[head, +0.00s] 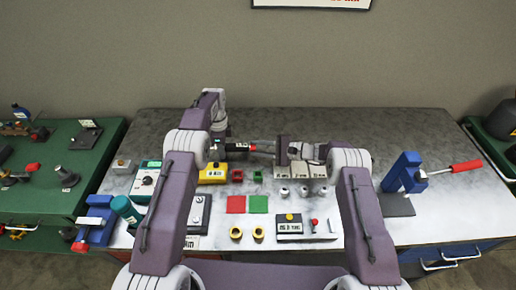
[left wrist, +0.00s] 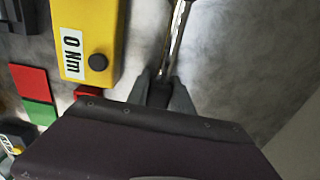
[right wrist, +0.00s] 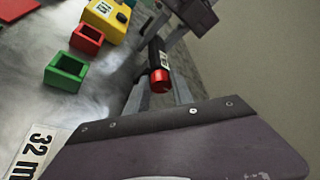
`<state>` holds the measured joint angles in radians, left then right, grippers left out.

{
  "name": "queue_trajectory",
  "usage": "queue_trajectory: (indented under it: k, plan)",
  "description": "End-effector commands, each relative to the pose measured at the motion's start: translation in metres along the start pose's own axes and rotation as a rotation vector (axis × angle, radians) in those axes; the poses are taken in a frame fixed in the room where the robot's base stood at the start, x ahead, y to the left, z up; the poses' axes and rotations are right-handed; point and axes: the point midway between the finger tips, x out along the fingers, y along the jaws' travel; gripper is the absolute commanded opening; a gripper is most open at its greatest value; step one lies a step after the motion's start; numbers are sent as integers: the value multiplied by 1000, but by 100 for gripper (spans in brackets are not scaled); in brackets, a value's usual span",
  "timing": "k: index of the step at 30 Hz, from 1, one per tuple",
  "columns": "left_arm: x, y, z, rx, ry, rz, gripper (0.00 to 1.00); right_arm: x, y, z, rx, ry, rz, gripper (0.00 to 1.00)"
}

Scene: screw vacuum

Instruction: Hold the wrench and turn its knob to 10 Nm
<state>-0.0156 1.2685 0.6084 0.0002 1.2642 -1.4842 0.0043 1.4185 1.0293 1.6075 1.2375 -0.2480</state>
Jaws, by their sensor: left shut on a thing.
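The wrench has a shiny shaft (left wrist: 176,38), a black handle (right wrist: 155,50) with a small white label, and a red knob (right wrist: 159,81) at its end; the knob also shows in the head view (head: 252,148). My left gripper (left wrist: 161,82) is shut on the wrench and holds it above the back of the table. My right gripper (right wrist: 158,98) is open, its two fingers on either side of the knob end; I cannot tell whether they touch it. The label is too small to read. A yellow box (left wrist: 88,25) reads 0 Nm.
A red bin (head: 237,175) and a green bin (head: 257,176) stand below the wrench, near red (head: 236,204) and green mats (head: 258,204). A blue stand (head: 403,172) with a red-handled tool is at the right. The table's back strip is clear.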

Motion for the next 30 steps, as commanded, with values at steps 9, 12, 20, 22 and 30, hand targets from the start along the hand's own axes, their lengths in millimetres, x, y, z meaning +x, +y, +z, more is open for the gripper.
queue_trajectory:
  k: [9, 12, 20, 22, 30]
  plan:
    - [0, 0, 0, 0, 0, -1, 0, 0, -1, 0, 72, -2, 32, 0]
    - [0, 0, 0, 0, 0, -1, 0, 0, -2, 0, 112, 0, 48, 0]
    - [0, 0, 0, -1, -1, -1, 0, 0, -2, 0, 120, 0, 51, 0]
    - [0, 0, 0, -1, -1, -1, 0, 0, -2, 0, 120, 0, 51, 45]
    - [0, 0, 0, -1, -1, -1, 0, 0, -2, 0, 120, 0, 50, 51]
